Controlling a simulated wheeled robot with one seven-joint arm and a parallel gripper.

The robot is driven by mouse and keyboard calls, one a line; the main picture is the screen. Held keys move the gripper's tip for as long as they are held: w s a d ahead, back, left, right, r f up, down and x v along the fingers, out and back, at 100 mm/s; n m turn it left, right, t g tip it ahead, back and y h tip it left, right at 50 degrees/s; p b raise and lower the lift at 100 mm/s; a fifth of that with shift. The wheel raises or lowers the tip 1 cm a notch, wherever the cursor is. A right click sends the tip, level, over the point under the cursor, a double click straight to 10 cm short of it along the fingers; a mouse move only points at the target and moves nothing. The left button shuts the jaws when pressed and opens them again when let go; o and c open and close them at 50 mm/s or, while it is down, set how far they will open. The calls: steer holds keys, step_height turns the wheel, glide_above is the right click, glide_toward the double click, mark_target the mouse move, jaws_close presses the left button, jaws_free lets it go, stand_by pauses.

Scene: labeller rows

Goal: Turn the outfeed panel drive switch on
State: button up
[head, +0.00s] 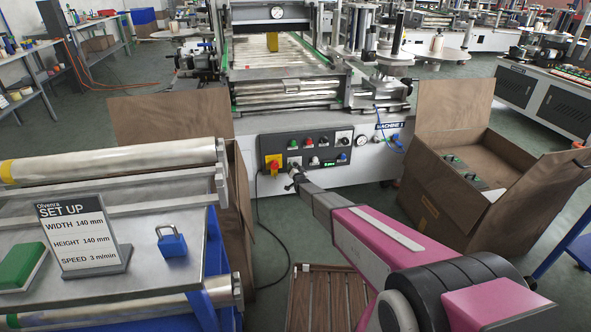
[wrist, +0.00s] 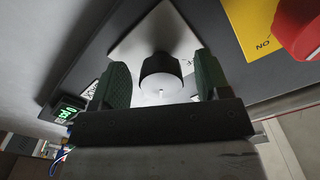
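The outfeed panel (head: 307,150) is a dark box on the front of the machine, with coloured buttons and knobs. In the wrist view a round black knob switch (wrist: 161,76) with a small white mark sits on a white diamond-shaped plate (wrist: 155,36). My gripper (wrist: 160,88) is open, one green fingertip on each side of this knob, with gaps visible between. In the head view my gripper (head: 293,177) is at the panel's lower left and partly hides the plate behind it. The lettering beside the knob is mostly hidden, so I cannot read its label or setting.
A red switch on a yellow plate (head: 272,165) is just left of my gripper. A green-lit display (head: 329,162) is to its right. A SET UP sign (head: 81,236) and blue padlock (head: 171,242) are on the near-left table. An open cardboard box (head: 470,180) stands right.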

steer(key=shift+s, duration=0.1)
steer(key=v, duration=1)
steer(key=shift+s, duration=0.35)
steer(key=shift+d+r, duration=0.15)
steer(key=s+d+r+n+g+h, duration=0.1)
steer(key=s+d+r+g+h, duration=0.1)
steer(key=s+d+r+g, duration=0.45)
steer(key=s+d+r+g+h, duration=0.2)
steer(key=s+d+r, duration=0.1)
steer(key=s+d, duration=0.7)
steer(key=s+d+r+g, duration=0.3)
steer(key=s, duration=0.5)
steer(key=s+d+r+n+g, duration=0.1)
steer(key=s+d+r+g, duration=0.2)
steer(key=s, duration=0.6)
steer(key=s+d+r+n+g+h, duration=0.1)
steer(key=s+d+r+g, duration=0.2)
steer(key=s, duration=0.6)
steer(key=shift+d+r, duration=0.35)
steer(key=shift+r, duration=0.45)
